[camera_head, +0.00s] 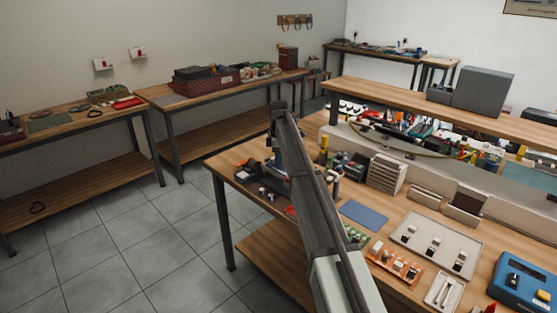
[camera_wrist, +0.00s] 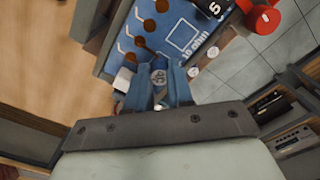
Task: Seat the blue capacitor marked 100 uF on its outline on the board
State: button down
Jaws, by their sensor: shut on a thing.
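My gripper (camera_wrist: 159,82) shows in the wrist view with its two blue fingers shut on a blue capacitor (camera_wrist: 158,76). The capacitor's pale round end faces the camera; its marking is too small to read. Beyond it lies the blue board (camera_wrist: 155,22) with white outlines, brown round spots and printing that looks like "10 ohm". The capacitor shows in front of the board's near edge; I cannot tell its height above it. In the head view my arm reaches over the bench's left end, and the gripper and board are too small or hidden to make out.
Red round parts (camera_wrist: 263,18) stand at the board's right edge in the wrist view. In the head view, a pale tray (camera_head: 410,236), an orange tray (camera_head: 374,258) and a blue box (camera_head: 537,300) lie to the right. A blue mat (camera_head: 363,214) is bare.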

jog(key=shift+f, duration=0.15)
dwell(0.5)
jog(key=c, duration=0.8)
grip_release()
jog(key=shift+w, duration=0.1)
jog(key=shift+c, duration=0.2)
jog(key=shift+a+r, duration=0.1)
jog(key=shift+r, duration=0.1)
jog(key=shift+w+r, duration=0.1)
jog(key=shift+r, duration=0.75)
jog(key=shift+c, duration=0.2)
jog(key=shift+o, duration=0.7)
jog(key=shift+r, duration=0.25)
jog(key=shift+o, duration=0.2)
jog(key=shift+s+r, duration=0.2)
jog(key=shift+r, duration=1.5)
